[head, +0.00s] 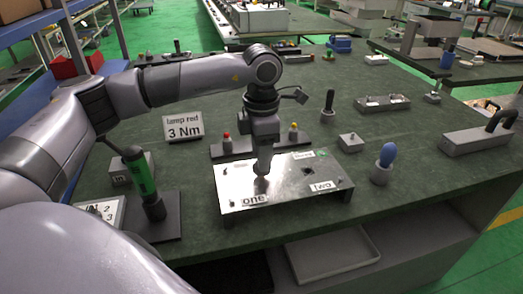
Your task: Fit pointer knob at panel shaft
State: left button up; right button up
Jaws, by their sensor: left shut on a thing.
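The panel (285,194) is a bright metal plate raised on dark supports near the middle of the bench, with labels "one" (255,199) and "two" (321,186) at its front edge. A small dark feature (308,171) shows on its right half, above "two"; I cannot tell whether it is a shaft or a hole. My left gripper (262,172) points down over the panel's left half, above "one", shut on a small piece mostly hidden at its fingertips, likely the pointer knob. I cannot tell whether the piece touches a shaft. My right gripper is not in view.
A green cylinder tool (140,172) stands left, a blue-topped tool (385,160) right. A "lamp red 3 Nm" sign (184,127) stands behind left.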

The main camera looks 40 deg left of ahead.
pick_arm(q)
jog(key=shift+f+b, duration=0.6)
jog(key=shift+f, duration=0.25)
jog(key=o, duration=1.1)
jog(key=shift+r, duration=3.6)
